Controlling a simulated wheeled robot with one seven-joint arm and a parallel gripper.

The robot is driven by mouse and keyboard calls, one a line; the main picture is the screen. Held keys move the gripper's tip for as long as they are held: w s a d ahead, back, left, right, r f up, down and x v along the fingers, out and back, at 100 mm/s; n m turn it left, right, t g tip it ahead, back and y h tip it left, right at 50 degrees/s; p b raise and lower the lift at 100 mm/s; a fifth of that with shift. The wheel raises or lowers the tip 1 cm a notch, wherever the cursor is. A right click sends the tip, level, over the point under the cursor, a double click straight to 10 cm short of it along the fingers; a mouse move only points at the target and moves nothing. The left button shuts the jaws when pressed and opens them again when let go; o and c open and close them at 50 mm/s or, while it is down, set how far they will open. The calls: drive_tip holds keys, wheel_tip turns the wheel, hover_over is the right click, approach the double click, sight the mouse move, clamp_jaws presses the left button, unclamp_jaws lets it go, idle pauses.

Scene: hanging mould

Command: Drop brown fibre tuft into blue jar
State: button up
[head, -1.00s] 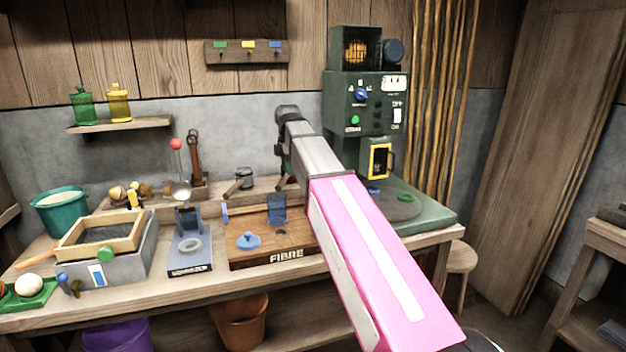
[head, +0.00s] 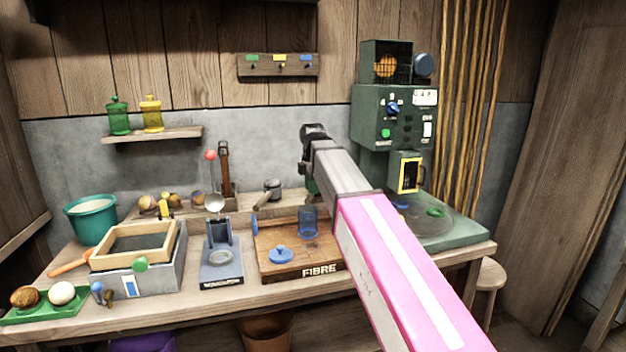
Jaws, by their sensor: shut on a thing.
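The blue jar (head: 308,222) is a clear blue, open-topped cylinder standing upright at the back of the wooden board marked FIBRE (head: 300,269). A blue knobbed lid (head: 281,255) lies on the board in front of it, to the left. My arm reaches in from the lower right. My gripper (head: 309,185) hangs at its far end, above the jar in the picture, and is mostly hidden behind the arm. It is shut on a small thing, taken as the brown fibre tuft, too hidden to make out. No tuft shows clearly elsewhere.
A green machine (head: 380,120) stands at the back right. A dark press-like stand (head: 221,262) and a wooden-framed grey box (head: 165,275) are left of the board. A teal bucket (head: 90,222) and a green tray (head: 40,312) with balls are farther left.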

drive_tip(key=shift+f, duration=0.45)
drive_tip(key=o, duration=1)
drive_tip(key=shift+c, duration=0.2)
wheel_tip(320, 180, up, 11)
